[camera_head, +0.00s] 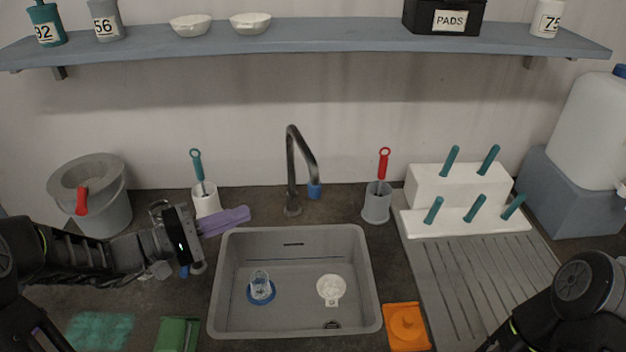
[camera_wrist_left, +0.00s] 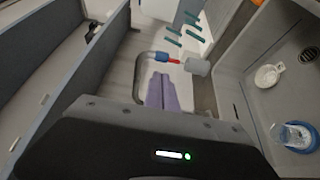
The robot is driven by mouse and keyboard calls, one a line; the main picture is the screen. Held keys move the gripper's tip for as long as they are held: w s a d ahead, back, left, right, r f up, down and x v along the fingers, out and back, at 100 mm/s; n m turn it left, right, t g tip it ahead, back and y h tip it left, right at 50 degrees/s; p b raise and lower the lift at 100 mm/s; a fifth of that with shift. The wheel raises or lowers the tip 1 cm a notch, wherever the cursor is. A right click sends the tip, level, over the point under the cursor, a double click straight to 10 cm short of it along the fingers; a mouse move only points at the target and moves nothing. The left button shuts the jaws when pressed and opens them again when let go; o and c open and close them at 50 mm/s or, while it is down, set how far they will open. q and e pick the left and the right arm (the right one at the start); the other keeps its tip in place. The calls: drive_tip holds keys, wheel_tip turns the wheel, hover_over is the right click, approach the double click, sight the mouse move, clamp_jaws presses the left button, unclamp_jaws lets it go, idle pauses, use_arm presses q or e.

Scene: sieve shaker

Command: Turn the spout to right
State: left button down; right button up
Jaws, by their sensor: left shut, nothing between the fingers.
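The grey tap spout (camera_head: 291,165) rises behind the sink, bends over at the top and comes down to a blue tip (camera_head: 314,190), which sits to the right of its base. In the left wrist view the spout (camera_wrist_left: 139,84) curves beyond my fingers, with its blue tip (camera_wrist_left: 161,56) near the red brush handle. My left gripper (camera_head: 238,217) has purple fingers, shut and empty, over the sink's back left corner, to the left of the spout and apart from it. Its fingers also show in the left wrist view (camera_wrist_left: 161,93). My right arm enters at lower right; its gripper is out of view.
The grey sink (camera_head: 225,285) holds a blue-based cup (camera_head: 261,288) and a white strainer (camera_head: 331,290). A teal-handled brush holder (camera_head: 207,201) stands left of the spout, a red-handled one (camera_head: 376,206) right. A white peg rack (camera_head: 430,185) is farther right, and a shelf (camera_head: 300,36) hangs above.

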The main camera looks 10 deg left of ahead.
sight(309, 191)
use_arm(q)
drive_tip(key=shift+f, duration=0.1)
drive_tip(key=p+x, duration=0.4)
drive_tip(key=x, duration=0.9)
drive_tip(key=shift+p, duration=0.3)
drive_tip(key=shift+w+d, duration=0.3)
drive_tip(key=shift+d, duration=0.05)
drive_tip(key=shift+f, duration=0.1)
